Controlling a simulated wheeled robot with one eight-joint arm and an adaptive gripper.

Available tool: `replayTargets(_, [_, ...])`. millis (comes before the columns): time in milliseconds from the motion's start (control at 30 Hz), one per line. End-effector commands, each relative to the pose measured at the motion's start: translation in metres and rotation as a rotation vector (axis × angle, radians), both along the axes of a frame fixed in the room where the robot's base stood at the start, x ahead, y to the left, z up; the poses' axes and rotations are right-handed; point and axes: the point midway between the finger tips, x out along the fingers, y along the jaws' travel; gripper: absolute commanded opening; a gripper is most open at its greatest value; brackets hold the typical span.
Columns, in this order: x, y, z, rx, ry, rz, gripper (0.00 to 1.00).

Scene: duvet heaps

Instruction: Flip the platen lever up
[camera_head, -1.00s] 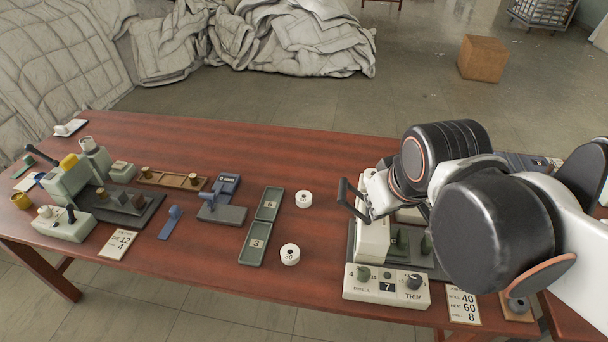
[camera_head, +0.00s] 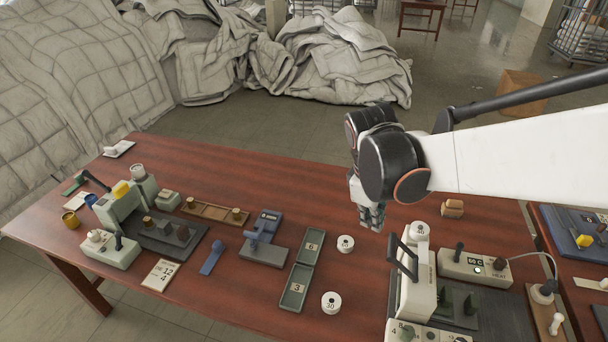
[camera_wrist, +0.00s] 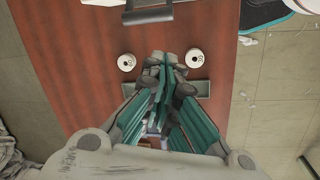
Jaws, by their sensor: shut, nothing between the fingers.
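A pale press (camera_head: 415,285) stands at the right part of the table. A dark U-shaped handle (camera_head: 403,262) stands up tilted on its left side, and this looks like the platen lever. A dark bar, likely the same handle, shows at the top of the wrist view (camera_wrist: 148,16). My gripper (camera_head: 371,222) hangs above the table, behind and left of the press, apart from the handle. In the wrist view its green-padded fingers (camera_wrist: 168,62) are together with nothing between them. The press's lower front is cut off by the frame edge.
Two white rolls (camera_head: 331,302) (camera_head: 345,243) lie beside green trays (camera_head: 295,288) at the table's middle. A control box (camera_head: 475,268) with a cable stands right of the press. Another pale machine (camera_head: 121,217) is at the left. The back middle of the table is clear.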

Motion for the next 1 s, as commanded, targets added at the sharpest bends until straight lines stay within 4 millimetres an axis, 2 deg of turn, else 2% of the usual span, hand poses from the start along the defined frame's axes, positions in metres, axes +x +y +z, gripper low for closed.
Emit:
replayTargets(33, [0.01,0.005,-0.002,-0.018,0.033,0.041,0.0])
replayTargets(100, [0.019,0.01,-0.009,-0.044,0.083,0.103,0.0])
replayTargets(333, [0.037,0.024,-0.034,-0.105,0.221,0.262,0.0])
replayTargets(667, [0.041,0.026,-0.055,-0.124,0.276,0.319,0.0])
replayTargets(1000, [0.035,0.008,-0.112,-0.124,0.274,0.317,0.0])
